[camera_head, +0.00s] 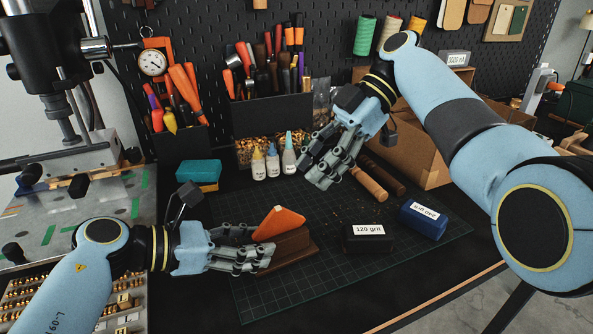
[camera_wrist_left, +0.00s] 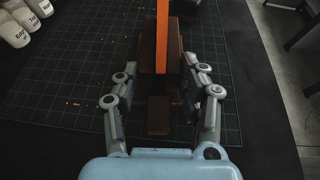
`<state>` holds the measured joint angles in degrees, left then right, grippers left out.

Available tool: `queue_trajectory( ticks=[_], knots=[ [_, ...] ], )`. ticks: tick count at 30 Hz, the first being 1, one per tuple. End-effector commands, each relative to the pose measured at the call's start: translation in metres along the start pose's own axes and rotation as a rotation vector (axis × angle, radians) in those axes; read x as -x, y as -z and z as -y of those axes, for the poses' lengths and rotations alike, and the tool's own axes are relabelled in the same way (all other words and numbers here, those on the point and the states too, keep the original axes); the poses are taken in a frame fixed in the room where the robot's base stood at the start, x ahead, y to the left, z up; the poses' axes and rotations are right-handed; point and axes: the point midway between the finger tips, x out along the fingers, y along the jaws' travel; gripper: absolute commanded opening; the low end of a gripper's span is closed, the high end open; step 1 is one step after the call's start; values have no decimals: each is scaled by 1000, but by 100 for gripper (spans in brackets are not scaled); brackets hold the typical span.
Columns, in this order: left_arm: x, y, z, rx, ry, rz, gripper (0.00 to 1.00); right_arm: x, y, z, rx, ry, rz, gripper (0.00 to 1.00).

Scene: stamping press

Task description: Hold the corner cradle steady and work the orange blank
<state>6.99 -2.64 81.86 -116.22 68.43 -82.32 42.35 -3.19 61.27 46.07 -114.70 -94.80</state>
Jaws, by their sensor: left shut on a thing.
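The corner cradle (camera_head: 293,246) is a dark brown wooden block on the cutting mat. The orange blank (camera_head: 279,222) stands upright in it. In the left wrist view the blank (camera_wrist_left: 162,40) is a thin orange edge rising from the middle of the cradle (camera_wrist_left: 146,50). My left gripper (camera_head: 258,245) reaches in from the left and is shut on the cradle, one finger on each side. My right gripper (camera_head: 322,172) hangs above the mat behind and right of the blank, apart from it. I see nothing held in it, and its finger gap is unclear.
A black 120 grit block (camera_head: 364,245) and a blue labelled block (camera_head: 423,221) lie right of the cradle. Small dropper bottles (camera_head: 273,163), a teal sponge (camera_head: 198,174) and a wooden-handled tool (camera_head: 370,184) lie behind. A press (camera_head: 65,165) stands at left. The front mat is clear.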

Motion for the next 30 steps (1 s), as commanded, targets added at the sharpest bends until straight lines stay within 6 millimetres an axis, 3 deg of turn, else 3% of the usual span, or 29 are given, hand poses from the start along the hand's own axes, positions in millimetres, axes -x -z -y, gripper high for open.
queue_trajectory(
  ticks=[1, 11, 28, 30],
  knots=[
    [0, 8, 3, 7, 6, -13, 0, 1, 0, 0, 0, 0, 1, 31],
    [0, 8, 3, 7, 6, -13, 0, -14, -3, 0, -2, 1, 40, 31],
    [0, 8, 4, 7, 6, -14, 0, -87, -6, 0, -3, 1, 40, 31],
    [0, 8, 4, 7, 6, -14, 0, -85, -6, -1, -2, -1, 42, 22]
  ],
)
